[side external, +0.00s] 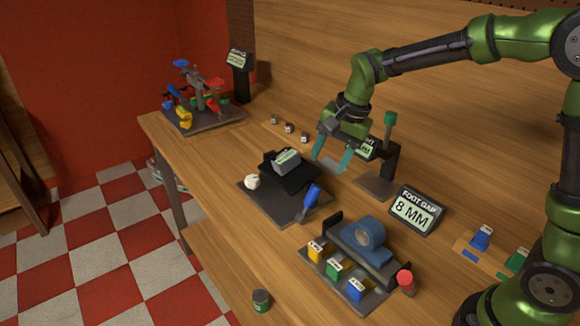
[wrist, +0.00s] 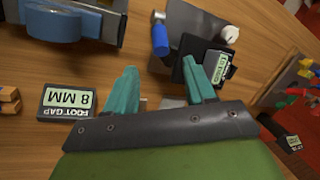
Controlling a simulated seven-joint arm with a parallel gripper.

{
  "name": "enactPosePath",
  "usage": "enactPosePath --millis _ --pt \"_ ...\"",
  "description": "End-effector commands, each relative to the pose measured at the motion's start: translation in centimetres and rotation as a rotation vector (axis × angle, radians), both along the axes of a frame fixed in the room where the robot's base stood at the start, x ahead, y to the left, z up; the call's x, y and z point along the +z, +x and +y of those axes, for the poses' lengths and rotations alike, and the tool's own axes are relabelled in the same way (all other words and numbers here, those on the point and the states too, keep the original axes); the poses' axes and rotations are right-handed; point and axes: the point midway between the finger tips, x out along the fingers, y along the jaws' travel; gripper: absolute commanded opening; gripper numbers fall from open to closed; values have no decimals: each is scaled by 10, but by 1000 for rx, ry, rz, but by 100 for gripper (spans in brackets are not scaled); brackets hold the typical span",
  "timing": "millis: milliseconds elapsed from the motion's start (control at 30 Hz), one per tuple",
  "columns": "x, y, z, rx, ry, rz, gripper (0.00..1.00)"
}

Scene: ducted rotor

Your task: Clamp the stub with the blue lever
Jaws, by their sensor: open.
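The blue lever (side external: 311,196) sticks up at the front right of a black clamp fixture (side external: 283,178) on a dark base plate. It also shows in the wrist view (wrist: 160,40). A grey block with a lit label (side external: 287,157) sits on top of the fixture; I cannot tell which part is the stub. A white knob (side external: 252,182) is on the fixture's left side. My gripper (side external: 332,163) is open, its teal fingers apart and pointing down, to the right of the fixture. Nothing shows between the fingertips in the wrist view (wrist: 166,77).
An 8 MM root gap sign (side external: 415,212) is to the right. A multicoloured rotor (side external: 200,95) stands far left.

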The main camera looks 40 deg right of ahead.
Motion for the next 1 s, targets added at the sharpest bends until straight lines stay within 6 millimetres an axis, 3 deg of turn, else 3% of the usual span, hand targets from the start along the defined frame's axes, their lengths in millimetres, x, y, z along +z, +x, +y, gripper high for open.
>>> enactPosePath --millis 300,500,700,1000 --pt "-70 16 10 2 -1 4 55" --pt "-105 25 15 1 0 2 55" --pt "-122 30 18 3 -1 -2 55" --pt "-126 31 18 2 0 -2 55"
